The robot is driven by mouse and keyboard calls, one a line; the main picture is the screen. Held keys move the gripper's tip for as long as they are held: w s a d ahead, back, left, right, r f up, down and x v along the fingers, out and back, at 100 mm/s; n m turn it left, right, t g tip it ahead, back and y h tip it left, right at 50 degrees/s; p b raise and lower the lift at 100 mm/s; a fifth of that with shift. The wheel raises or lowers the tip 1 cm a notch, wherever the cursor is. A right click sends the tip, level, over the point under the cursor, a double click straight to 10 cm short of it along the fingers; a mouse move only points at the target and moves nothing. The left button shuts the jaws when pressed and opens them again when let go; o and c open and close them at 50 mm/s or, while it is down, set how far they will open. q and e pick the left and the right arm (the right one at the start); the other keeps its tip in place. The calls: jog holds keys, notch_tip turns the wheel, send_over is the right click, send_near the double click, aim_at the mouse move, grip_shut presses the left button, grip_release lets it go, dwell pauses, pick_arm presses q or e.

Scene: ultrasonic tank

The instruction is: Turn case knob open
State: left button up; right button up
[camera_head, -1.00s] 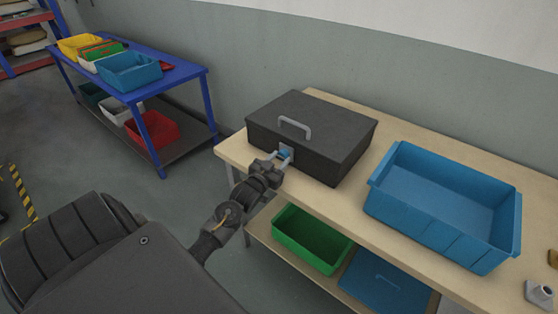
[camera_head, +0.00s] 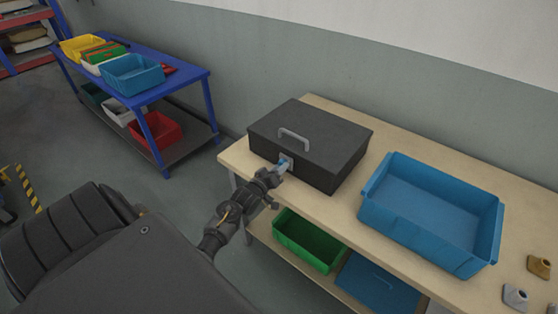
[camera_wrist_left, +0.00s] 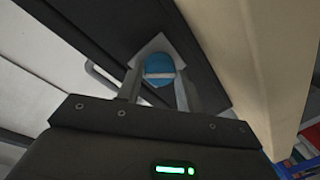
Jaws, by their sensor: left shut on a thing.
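The black case (camera_head: 312,143) stands closed on the wooden workbench, with a grey handle (camera_head: 294,138) on its lid. On its front side is a small blue knob (camera_head: 283,166) on a light plate. My left gripper (camera_head: 279,169) is at the case front, shut on the knob. In the left wrist view the blue knob (camera_wrist_left: 159,66), with a pale bar across it, sits between the two fingers of the gripper (camera_wrist_left: 158,88). The case (camera_wrist_left: 90,35) fills the area behind it. My right gripper is not in view.
A large blue bin (camera_head: 432,205) stands right of the case on the workbench (camera_head: 345,198). Small metal fittings (camera_head: 515,296) lie at the right end. A green bin (camera_head: 308,240) and a blue lid (camera_head: 378,284) are on the lower shelf. A blue cart (camera_head: 180,80) with bins stands back left.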

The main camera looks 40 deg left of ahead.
pick_arm(q)
jog(key=n+p, duration=0.3)
jog(key=n, duration=0.1)
jog(key=shift+r+h, duration=0.25)
jog(key=shift+h, duration=0.15)
jog(key=shift+a+f+n+h+p, duration=0.15)
jog(key=shift+n+h+p, duration=0.35)
jog(key=shift+n+p, duration=0.9)
jog(key=shift+n+b, duration=0.35)
jog(key=shift+n, duration=0.15)
jog(key=o, duration=1)
jog(key=shift+s, duration=0.1)
jog(key=shift+s, duration=0.35)
jog(key=s, duration=0.3)
jog(key=s+r, duration=0.1)
jog(key=s, duration=0.2)
jog(key=s+b, duration=0.1)
jog(key=s, duration=0.2)
jog(key=shift+s+r, duration=0.2)
jog(key=shift+s, duration=0.15)
